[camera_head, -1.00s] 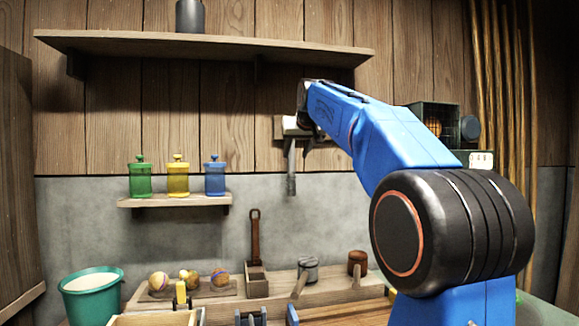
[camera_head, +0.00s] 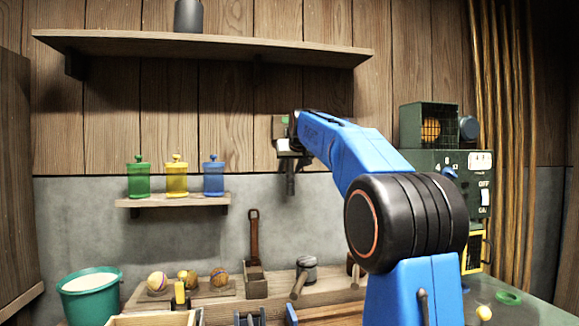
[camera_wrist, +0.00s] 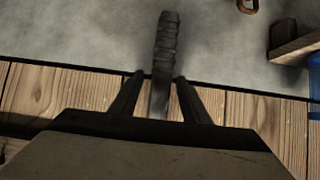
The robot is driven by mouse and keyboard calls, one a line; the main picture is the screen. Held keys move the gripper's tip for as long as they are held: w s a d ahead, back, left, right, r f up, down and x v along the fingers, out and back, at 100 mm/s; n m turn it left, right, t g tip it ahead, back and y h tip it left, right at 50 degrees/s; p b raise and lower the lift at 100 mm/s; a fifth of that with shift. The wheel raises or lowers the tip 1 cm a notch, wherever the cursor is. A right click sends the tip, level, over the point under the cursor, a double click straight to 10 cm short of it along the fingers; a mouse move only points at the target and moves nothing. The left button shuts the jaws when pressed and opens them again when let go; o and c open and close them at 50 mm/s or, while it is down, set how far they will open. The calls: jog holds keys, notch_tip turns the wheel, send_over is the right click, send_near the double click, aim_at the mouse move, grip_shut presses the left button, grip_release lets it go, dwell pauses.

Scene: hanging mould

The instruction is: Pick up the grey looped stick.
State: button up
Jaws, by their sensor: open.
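The grey looped stick (camera_head: 291,184) hangs upright against the back wall, below a small wall plate. In the head view only its lower end shows below my gripper (camera_head: 291,158). In the wrist view, the stick's dark ribbed end (camera_wrist: 166,45) points up the picture, and its smoother shaft runs down between the two fingers of my gripper (camera_wrist: 158,82). The fingers are apart, one on each side of the shaft, with no clear contact. How deep the shaft sits between them I cannot tell. The loop is hidden.
A shelf (camera_head: 200,45) runs above my gripper. A small shelf (camera_head: 172,201) with green, yellow and blue bottles is to the left. A green machine (camera_head: 440,165) with a cage on top stands to the right. Tools and balls lie on the bench below.

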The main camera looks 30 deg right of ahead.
jog(key=shift+w, duration=0.1)
jog(key=shift+c, duration=0.7)
grip_shut()
jog(key=shift+r, duration=0.75)
jog(key=s+a, duration=0.2)
jog(key=s, duration=0.6)
jog(key=s+a, duration=0.3)
jog(key=s, duration=0.6)
jog(key=shift+s, duration=0.2)
